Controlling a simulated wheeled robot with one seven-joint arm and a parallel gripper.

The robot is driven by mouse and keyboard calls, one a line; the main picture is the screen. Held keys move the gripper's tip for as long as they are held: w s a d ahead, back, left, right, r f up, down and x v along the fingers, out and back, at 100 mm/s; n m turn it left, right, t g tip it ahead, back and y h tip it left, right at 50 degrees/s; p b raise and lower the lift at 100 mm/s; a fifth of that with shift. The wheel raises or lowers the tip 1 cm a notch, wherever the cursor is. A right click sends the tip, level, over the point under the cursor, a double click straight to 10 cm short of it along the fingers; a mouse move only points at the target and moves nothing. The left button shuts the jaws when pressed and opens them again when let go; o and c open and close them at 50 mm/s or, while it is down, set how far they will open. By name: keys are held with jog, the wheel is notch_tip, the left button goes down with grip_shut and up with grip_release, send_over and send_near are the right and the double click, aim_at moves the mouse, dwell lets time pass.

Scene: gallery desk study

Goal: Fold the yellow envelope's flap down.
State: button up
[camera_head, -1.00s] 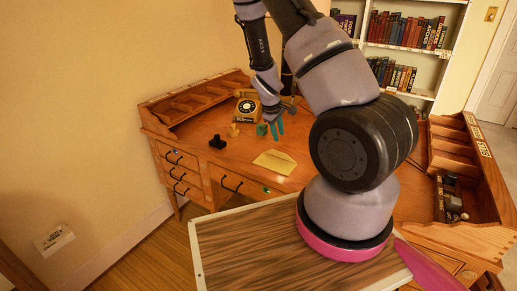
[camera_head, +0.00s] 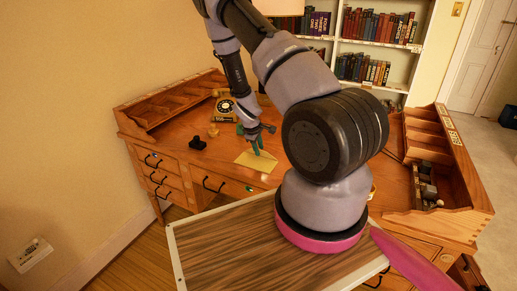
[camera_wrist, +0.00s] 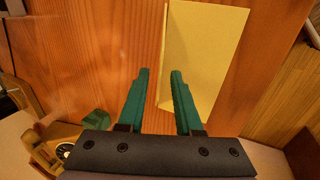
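The yellow envelope (camera_head: 252,162) lies on the wooden desk. In the wrist view the envelope (camera_wrist: 205,60) is right of centre, with a narrow pale strip along its left edge. That strip looks like the flap (camera_wrist: 164,55) seen nearly edge-on; its exact angle is hard to tell. My gripper (camera_head: 257,151) is at the envelope's far edge in the head view. In the wrist view my gripper (camera_wrist: 160,72) has its two teal fingers apart, with the flap edge showing between their tips. Nothing is held. I cannot tell whether a finger touches the paper.
A yellow rotary telephone (camera_head: 224,107), a black stamp-like object (camera_head: 198,143) and a small yellow object (camera_head: 213,130) stand left of and behind the envelope. Pigeonhole racks line the desk's left (camera_head: 170,103) and right sides. Bare desk surrounds the envelope's near side.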

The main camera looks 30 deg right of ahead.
grip_shut()
dwell(1.4)
